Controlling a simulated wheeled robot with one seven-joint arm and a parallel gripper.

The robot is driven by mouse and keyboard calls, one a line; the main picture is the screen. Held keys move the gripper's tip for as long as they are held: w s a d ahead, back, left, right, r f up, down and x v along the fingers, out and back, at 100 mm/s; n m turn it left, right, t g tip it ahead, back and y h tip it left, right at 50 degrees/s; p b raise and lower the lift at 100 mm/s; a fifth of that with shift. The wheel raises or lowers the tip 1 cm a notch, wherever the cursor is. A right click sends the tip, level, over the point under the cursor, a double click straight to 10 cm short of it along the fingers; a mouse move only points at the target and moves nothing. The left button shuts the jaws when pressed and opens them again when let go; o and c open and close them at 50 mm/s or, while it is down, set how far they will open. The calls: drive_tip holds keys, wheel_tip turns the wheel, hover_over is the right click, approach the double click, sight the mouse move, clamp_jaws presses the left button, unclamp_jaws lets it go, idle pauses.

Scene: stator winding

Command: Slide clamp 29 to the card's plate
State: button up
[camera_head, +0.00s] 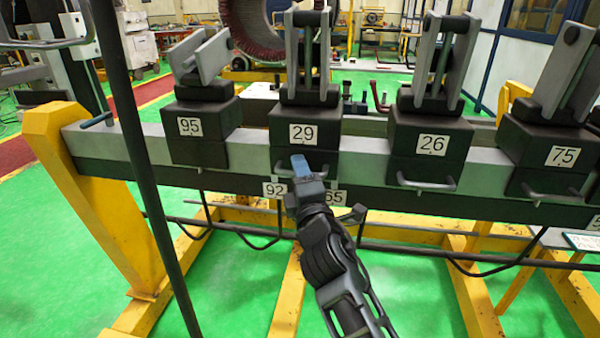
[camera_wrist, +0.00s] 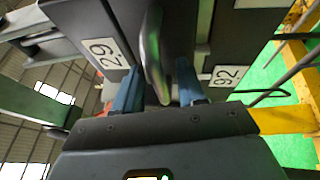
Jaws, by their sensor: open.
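Clamp 29 (camera_head: 301,135) is a dark block on the grey rail (camera_head: 362,160), between clamps 95 and 26. Its number label (camera_wrist: 104,53) shows in the wrist view. My gripper (camera_head: 301,165) is in front of the lower part of clamp 29. In the wrist view my gripper (camera_wrist: 158,88) is open, with a dark handle bar (camera_wrist: 155,50) between its two blue fingers. I cannot tell whether they touch it. Plate 92 (camera_head: 274,189) is below clamp 29; a plate ending in 65 (camera_head: 335,197) is partly hidden by my gripper. A card (camera_head: 583,241) at the lower right is too small to read.
Clamp 95 (camera_head: 201,130) stands left of clamp 29, with a gap between. Clamp 26 (camera_head: 430,145) and clamp 75 (camera_head: 550,155) stand to the right. Bare rail shows between the clamps. Yellow supports (camera_head: 85,180) and a dark bar (camera_head: 400,228) are below.

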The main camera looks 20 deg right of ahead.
clamp_jaws()
idle(0.3)
idle(0.3)
